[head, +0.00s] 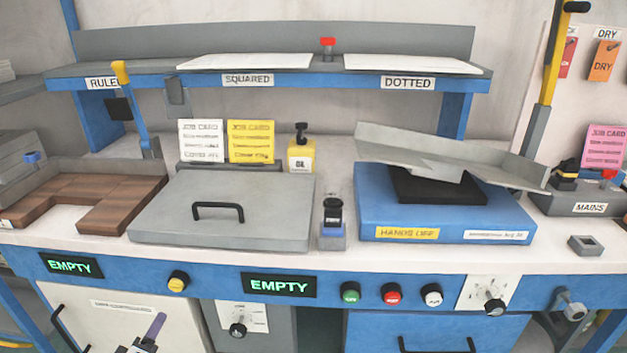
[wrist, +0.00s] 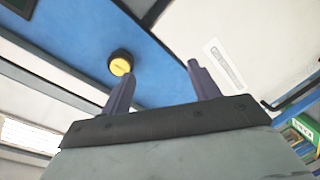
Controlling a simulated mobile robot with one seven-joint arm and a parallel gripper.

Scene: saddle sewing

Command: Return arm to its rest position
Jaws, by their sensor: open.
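My gripper (wrist: 160,95) shows in the wrist view with its two dark fingers spread apart and nothing between them. Past the fingers are the blue front panel (wrist: 85,35) and a yellow-capped knob (wrist: 121,64). In the head view, part of my gripper (head: 143,343) shows at the bottom edge, left of centre, in front of the white cabinet door (head: 80,315). It is below the bench top and apart from the things on it. The rest of my arm is out of the head view.
Knobs and buttons (head: 391,294) stick out of the front panel. A drawer handle (head: 437,346) is low at right.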

